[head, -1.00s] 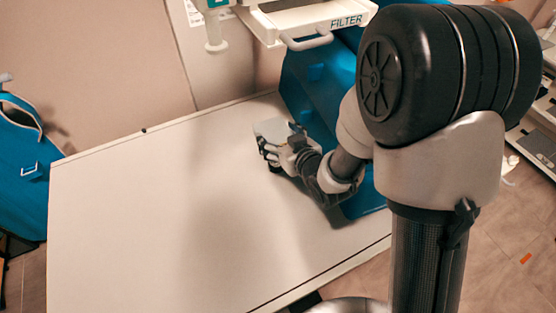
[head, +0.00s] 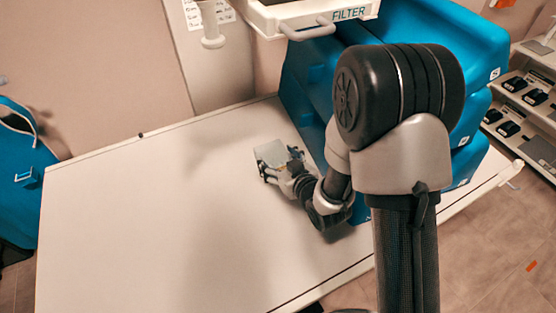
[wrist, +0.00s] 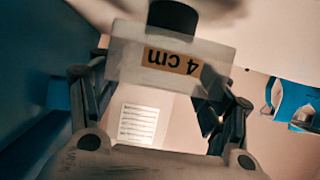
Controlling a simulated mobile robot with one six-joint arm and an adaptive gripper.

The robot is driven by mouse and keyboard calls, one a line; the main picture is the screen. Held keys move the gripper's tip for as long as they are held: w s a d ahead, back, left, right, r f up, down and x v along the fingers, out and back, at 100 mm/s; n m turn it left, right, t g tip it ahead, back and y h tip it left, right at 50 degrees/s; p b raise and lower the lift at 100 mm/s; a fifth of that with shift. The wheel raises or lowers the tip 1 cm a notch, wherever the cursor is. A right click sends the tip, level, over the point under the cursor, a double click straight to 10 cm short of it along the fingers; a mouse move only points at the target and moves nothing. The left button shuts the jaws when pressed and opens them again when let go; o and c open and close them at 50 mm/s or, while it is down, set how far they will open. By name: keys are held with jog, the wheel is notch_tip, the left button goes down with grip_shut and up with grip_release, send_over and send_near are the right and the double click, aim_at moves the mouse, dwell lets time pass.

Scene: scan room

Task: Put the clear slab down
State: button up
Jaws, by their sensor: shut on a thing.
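The clear slab (head: 270,153) is a pale, translucent block in my gripper (head: 281,170), over the middle-right of the white table in the head view. In the wrist view the slab (wrist: 127,62) lies across between the two fingers of my gripper (wrist: 160,80). It bears an upside-down "4 cm" label (wrist: 172,60), and a black round part (wrist: 172,14) shows behind its edge. My gripper is shut on the slab. I cannot tell how far the slab is above the table, or whether it touches it.
The white table (head: 130,225) is bare to the left and front. Large blue blocks (head: 300,95) stand right beside my arm. A white housing marked FILTER (head: 300,14) hangs above the back. A blue bag (head: 20,185) is beyond the left edge, and shelves (head: 535,95) stand far right.

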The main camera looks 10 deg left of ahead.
jog(key=o, duration=1.5)
jog(key=shift+f, duration=0.1)
jog(key=shift+c, duration=0.2)
jog(key=shift+r+p, duration=0.25)
jog(key=shift+p, duration=0.05)
jog(key=p+v, duration=1.2)
jog(key=shift+f, duration=0.1)
